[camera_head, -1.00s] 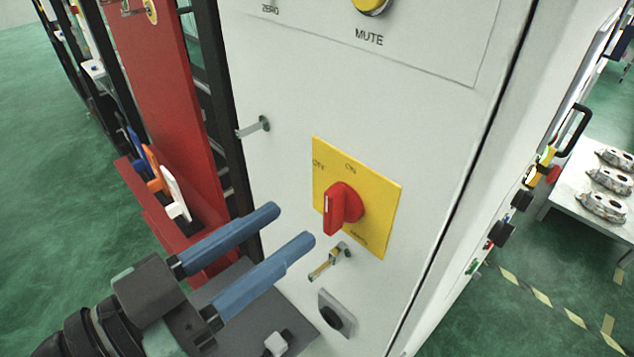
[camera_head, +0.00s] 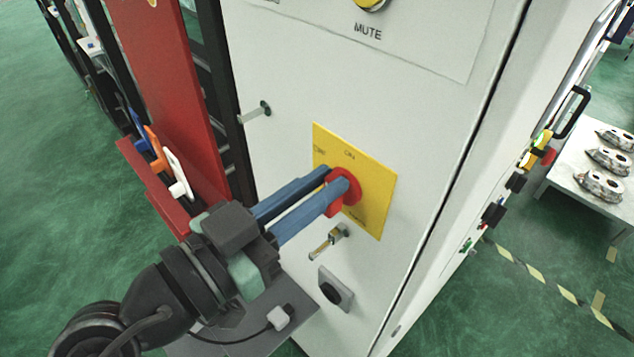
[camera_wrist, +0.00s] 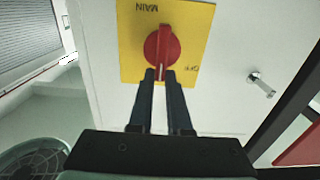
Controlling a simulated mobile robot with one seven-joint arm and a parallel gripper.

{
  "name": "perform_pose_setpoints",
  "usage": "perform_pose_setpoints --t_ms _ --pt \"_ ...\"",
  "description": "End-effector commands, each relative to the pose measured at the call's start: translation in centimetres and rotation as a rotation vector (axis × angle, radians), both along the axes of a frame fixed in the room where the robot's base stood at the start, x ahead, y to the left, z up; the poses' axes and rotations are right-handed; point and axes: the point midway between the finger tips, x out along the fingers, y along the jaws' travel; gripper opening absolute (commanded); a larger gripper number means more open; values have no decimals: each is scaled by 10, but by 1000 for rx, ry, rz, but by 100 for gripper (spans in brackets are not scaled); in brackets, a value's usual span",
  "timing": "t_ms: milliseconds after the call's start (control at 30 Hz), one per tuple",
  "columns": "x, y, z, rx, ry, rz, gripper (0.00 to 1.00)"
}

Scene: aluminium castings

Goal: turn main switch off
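The main switch is a red rotary knob (camera_head: 336,207) on a yellow plate (camera_head: 376,190), mounted on the white cabinet front. In the wrist view the red knob (camera_wrist: 161,42) shows upside down, its white mark pointing down between the fingertips, away from the OFF label at the right. The ON label (camera_head: 349,155) is at the plate's top in the head view. My gripper (camera_head: 337,182) has its two blue fingers on either side of the knob's handle, closed on it with little gap. The fingers hide part of the knob in the head view.
A key (camera_head: 328,243) in a lock and a black rotary latch (camera_head: 335,290) sit just below the plate. A metal peg (camera_head: 255,112) sticks out at upper left. A red rack (camera_head: 165,100) stands left. A table with castings (camera_head: 590,195) is at right.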

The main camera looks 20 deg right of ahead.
Motion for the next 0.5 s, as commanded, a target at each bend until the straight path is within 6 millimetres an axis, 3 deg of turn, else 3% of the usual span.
perform_pose_setpoints --t_ms 500 --pt "1 1 1 -13 36 0 0"
